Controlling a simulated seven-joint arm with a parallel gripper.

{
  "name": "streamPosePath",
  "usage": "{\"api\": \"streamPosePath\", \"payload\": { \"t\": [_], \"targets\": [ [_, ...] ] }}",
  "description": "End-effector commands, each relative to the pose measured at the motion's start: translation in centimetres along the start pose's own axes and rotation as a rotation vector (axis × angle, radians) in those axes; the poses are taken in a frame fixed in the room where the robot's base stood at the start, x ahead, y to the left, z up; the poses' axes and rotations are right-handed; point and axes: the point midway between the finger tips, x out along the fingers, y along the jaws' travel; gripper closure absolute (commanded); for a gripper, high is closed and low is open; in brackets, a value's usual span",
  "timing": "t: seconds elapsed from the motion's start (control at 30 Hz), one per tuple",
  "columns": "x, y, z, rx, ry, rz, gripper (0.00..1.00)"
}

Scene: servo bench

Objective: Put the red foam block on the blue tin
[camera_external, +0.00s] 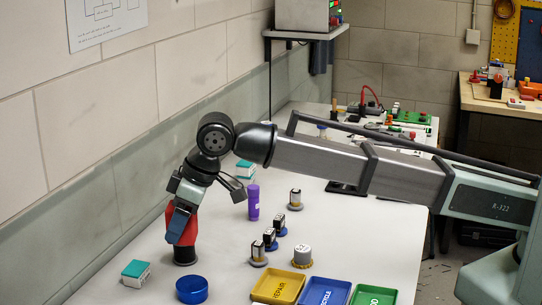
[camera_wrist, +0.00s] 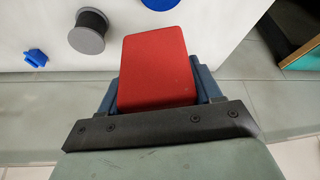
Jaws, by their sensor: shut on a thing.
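The red foam block (camera_wrist: 156,68) is held between the blue fingers of my gripper (camera_wrist: 158,85) in the wrist view. In the external view, the red block (camera_external: 190,228) shows partly behind a blue finger of my gripper (camera_external: 181,224), at the left of the bench. The blue tin (camera_external: 193,290) is a round, low tin at the front left, in front of my gripper and apart from the block. Only an edge of the blue tin (camera_wrist: 160,3) shows at the top of the wrist view. Its top looks bare in the external view.
A dark round spool (camera_external: 185,256) stands just below my gripper in the external view. A teal-and-white box (camera_external: 136,273) is left of the tin. Yellow (camera_external: 278,286), blue (camera_external: 324,292) and green trays are at the front right. Several small parts and a purple cylinder (camera_external: 253,202) stand mid-bench.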

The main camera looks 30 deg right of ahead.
Motion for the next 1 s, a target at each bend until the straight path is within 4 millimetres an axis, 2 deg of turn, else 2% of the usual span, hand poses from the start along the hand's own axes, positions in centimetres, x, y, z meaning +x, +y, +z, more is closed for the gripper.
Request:
{"api": "streamPosePath", "payload": {
  "t": [0.03,0.1,0.27,0.63,0.87,1.0],
  "targets": [
    [-0.4,-1.2,0.1,-0.016,0.000,-0.008,0.66],
    [-1.0,-2.0,0.3,-0.036,-0.004,-0.018,0.66],
    [-0.5,-1.9,1.0,-0.082,-0.032,-0.027,0.66],
    [4.2,-1.8,3.2,-0.087,-0.032,-0.026,0.66],
    [5.7,-1.8,3.8,-0.087,-0.031,-0.026,0.66],
    [7.4,-1.7,4.6,-0.087,-0.033,-0.026,0.66]
  ]
}}
